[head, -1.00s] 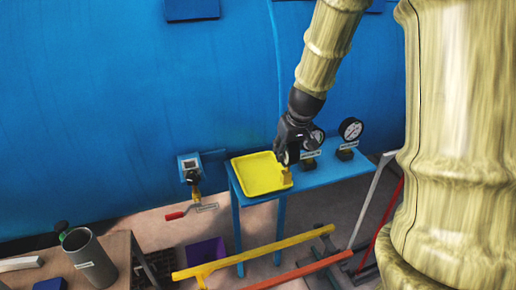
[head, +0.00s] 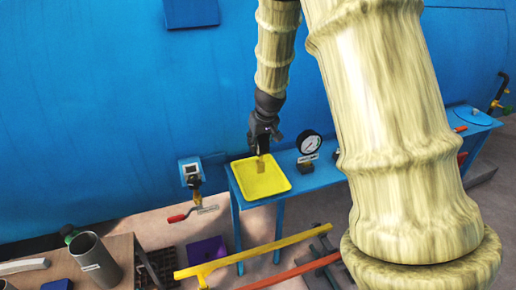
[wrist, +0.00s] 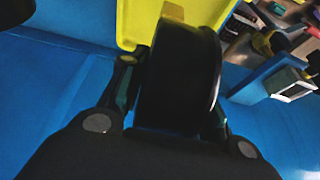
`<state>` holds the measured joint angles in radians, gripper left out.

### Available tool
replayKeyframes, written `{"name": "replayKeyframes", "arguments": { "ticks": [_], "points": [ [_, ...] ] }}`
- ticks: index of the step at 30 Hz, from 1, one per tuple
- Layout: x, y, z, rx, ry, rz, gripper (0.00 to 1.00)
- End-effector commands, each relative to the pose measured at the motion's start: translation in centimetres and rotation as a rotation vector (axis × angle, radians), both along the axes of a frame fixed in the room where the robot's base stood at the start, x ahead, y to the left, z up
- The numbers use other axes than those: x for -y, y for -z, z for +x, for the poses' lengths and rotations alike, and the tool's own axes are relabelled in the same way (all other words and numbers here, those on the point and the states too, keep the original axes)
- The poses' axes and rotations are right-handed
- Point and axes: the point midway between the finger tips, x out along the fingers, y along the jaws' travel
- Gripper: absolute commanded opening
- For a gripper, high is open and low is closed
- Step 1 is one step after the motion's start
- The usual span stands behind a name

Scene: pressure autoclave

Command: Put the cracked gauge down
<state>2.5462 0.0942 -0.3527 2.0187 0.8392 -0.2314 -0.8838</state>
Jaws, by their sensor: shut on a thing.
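My gripper (head: 263,142) points down above the yellow tray (head: 272,187) and is shut on a gauge. In the wrist view the held gauge (wrist: 178,85) is a dark round body between both fingers, and its dial face is not visible. A brass-coloured fitting (head: 261,165) hangs below the fingers, over the tray's inside. I cannot tell whether it touches the tray floor. The tray also shows in the wrist view (wrist: 137,18), beyond the gauge. No crack can be made out.
The tray sits on a blue table (head: 317,180) against a big blue vessel (head: 110,110). A white-faced gauge (head: 308,142) stands on the table right of the tray. A valve with a red handle (head: 180,217) is to the left. A yellow rail (head: 240,254) runs in front.

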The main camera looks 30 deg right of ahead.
Motion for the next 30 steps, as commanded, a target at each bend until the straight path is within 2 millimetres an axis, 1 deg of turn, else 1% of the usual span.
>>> {"name": "replayKeyframes", "arguments": {
  "ticks": [1, 6, 10, 24, 25, 28, 30],
  "points": [
    [-0.1, -0.1, 0.5, 0.000, -0.001, -0.002, 0.00],
    [0.0, 2.1, 0.3, -0.002, 0.001, 0.002, 0.00],
    [0.0, 3.1, 0.3, 0.000, 0.001, 0.000, 0.00],
    [0.0, 3.8, 0.3, 0.000, 0.000, 0.000, 0.00],
    [-0.1, 3.8, 0.3, 0.000, -0.001, 0.000, 0.34],
    [-0.1, 3.8, 0.2, -0.001, -0.001, -0.001, 0.52],
    [-0.1, 3.8, 0.2, -0.001, 0.000, -0.001, 0.53]
  ]
}}
